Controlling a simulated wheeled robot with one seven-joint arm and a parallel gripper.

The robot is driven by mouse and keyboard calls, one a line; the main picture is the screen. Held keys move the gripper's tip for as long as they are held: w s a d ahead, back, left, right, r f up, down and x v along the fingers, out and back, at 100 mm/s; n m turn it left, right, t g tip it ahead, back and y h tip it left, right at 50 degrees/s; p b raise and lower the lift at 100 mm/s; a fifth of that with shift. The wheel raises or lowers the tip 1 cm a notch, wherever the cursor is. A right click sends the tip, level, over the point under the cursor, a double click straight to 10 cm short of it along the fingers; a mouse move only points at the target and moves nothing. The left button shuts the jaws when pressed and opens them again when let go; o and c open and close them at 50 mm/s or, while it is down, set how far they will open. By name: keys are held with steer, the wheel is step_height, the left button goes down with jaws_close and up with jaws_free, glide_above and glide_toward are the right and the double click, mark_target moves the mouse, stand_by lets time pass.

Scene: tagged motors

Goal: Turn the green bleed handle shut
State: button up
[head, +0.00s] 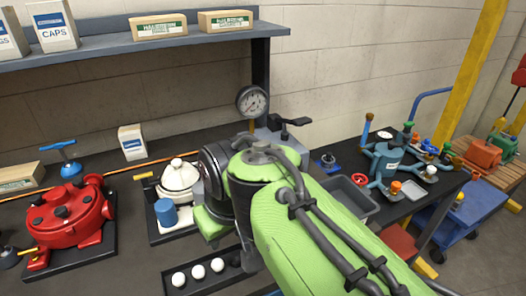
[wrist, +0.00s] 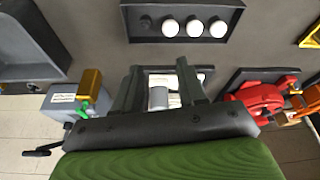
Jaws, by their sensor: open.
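A small green handle (wrist: 84,108) shows in the wrist view beside a brass-coloured fitting (wrist: 92,83) on a grey block (wrist: 72,99). A black lever (wrist: 45,150) sticks out from that block. In the head view, the grey block (head: 272,137) stands behind my arm, with a round gauge (head: 252,101) and a black lever (head: 290,122); the green handle there is hidden. My gripper (wrist: 158,68) is open, its two fingers apart, with the handle off to their left in the wrist view. A white pump on a tray shows behind and between the fingers, apparently not held.
A red pump (head: 70,215) stands at the left. A white pump (head: 180,177) and blue cylinder (head: 166,213) are left of my arm. A black tray (head: 215,283) holds white balls. A grey bin (head: 350,195) and blue manifold (head: 385,160) are right. A shelf (head: 110,45) overhangs the back.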

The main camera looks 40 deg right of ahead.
steer(key=w+d+r+m+g+y+p, duration=0.1)
steer(key=w+d+r+g+p, duration=0.1)
steer(key=w+d+r+p, duration=0.85)
steer(key=d+r+m+g+y+p, duration=0.1)
steer(key=d+r+y+p, duration=0.15)
steer(key=d+p, duration=1.05)
steer(key=shift+h, duration=0.35)
steer(key=f+b, duration=0.1)
steer(key=f, duration=0.4)
steer(key=a+f+b, duration=0.1)
steer(key=f, duration=0.4)
steer(key=f+b, duration=0.1)
steer(key=f, duration=0.5)
steer(key=shift+w+a+b, duration=0.15)
steer(key=shift+w+b, duration=0.15)
steer(key=shift+b, duration=0.05)
steer(key=shift+r, duration=0.1)
steer(key=shift+c, duration=0.2)
jaws_close()
